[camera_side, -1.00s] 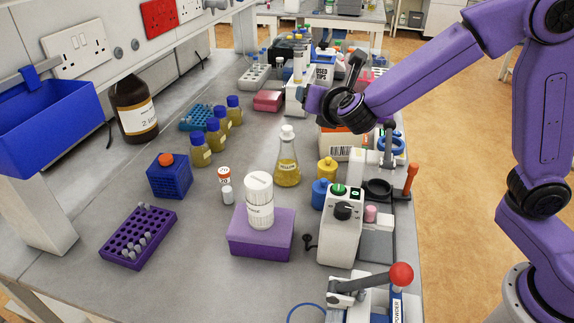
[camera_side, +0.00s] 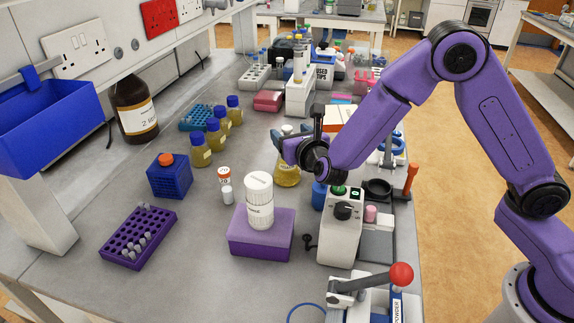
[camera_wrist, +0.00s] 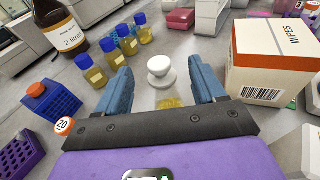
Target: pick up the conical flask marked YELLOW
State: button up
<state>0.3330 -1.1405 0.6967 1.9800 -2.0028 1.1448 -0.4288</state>
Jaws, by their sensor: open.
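The conical flask (camera_side: 287,176) stands upright on the grey bench, with yellow liquid in its base and a white stopper. My gripper (camera_side: 282,142) is at the flask's neck height in the side view and covers part of the flask, including its marking. In the wrist view my gripper (camera_wrist: 161,88) is open, its two blue fingers apart. The flask's white stopper (camera_wrist: 161,70) shows between them, with some yellow liquid (camera_wrist: 168,103) below it. I cannot tell whether either finger touches the flask.
Several blue-capped yellow bottles (camera_side: 215,135) stand to the left. A white tub (camera_side: 259,200) on a purple box (camera_side: 262,238) is in front. A wipes box (camera_wrist: 272,62) is close to the right finger. A white device (camera_side: 341,228) stands front right. Bare bench lies left of the flask.

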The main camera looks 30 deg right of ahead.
jog(key=shift+f, duration=1.25)
jog(key=x, duration=0.4)
jog(key=shift+s+f, duration=0.1)
jog(key=shift+f, duration=0.3)
jog(key=shift+w+d+f, duration=0.1)
jog(key=shift+w+d, duration=0.05)
jog(key=shift+w, duration=0.4)
grip_shut()
